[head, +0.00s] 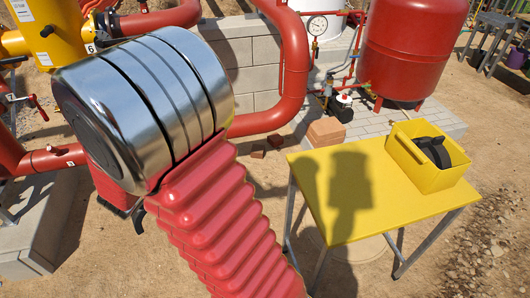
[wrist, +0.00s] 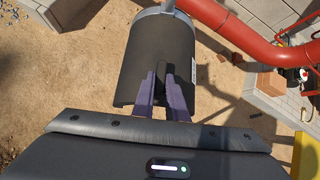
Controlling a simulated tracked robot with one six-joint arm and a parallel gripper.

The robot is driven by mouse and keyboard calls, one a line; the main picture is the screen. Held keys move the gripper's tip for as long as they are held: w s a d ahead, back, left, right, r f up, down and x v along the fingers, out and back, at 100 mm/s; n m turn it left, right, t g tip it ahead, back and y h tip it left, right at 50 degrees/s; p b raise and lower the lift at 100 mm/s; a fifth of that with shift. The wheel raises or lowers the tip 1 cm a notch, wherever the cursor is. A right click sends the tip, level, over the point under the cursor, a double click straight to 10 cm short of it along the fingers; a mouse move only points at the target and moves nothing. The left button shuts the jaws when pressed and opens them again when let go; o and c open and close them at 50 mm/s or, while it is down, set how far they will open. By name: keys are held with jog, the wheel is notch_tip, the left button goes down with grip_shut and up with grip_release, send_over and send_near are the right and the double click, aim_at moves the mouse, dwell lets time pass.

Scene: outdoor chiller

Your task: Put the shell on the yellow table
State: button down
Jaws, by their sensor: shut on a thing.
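The shell (wrist: 160,45) is a dark grey, curved piece with a lighter grey band at its far end, in the wrist view. My gripper (wrist: 162,82) has two purple fingers shut on a narrow black part of the shell's near side. The shell is off the ground, with sand and paving below it.
A yellow bin (head: 436,180) with black parts inside stands at the table's back right. The table's left and middle are bare, with a shadow across them. Red pipes (head: 294,60), a red tank (head: 405,50) and a brick-coloured block (head: 326,131) stand behind the table.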

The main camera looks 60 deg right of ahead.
jog(key=s+d+r+m+g+h, duration=0.1)
jog(key=s+d+r+m+g, duration=0.2)
jog(key=d, duration=0.6)
jog(key=s+d+r+m+g+h, duration=0.1)
jog(key=s+d+r+m+h, duration=0.2)
jog(key=s+d, duration=0.5)
jog(key=s+d+r+m+g, duration=0.25)
jog(key=d+m, duration=0.25)
jog(key=d, duration=0.6)
jog(key=s+d+r+m+g, duration=0.2)
jog(key=s+d+m, duration=0.1)
jog(key=s, duration=0.6)
jog(key=s+d+r+m+g+y, duration=0.1)
jog(key=s+d+m, duration=0.3)
jog(key=s, duration=0.6)
jog(key=s+d+r+m+g, duration=0.2)
jog(key=s+d+m+g, duration=0.1)
jog(key=s, duration=0.6)
jog(key=shift+s+d+r+m+g, duration=0.35)
jog(key=shift+d+m, duration=0.1)
jog(key=shift+m, duration=0.35)
jog(key=shift+f, duration=0.1)
notch_tip(320, 180, down, 6)
jog(key=shift+f, duration=0.1)
jog(key=shift+f, duration=1.8)
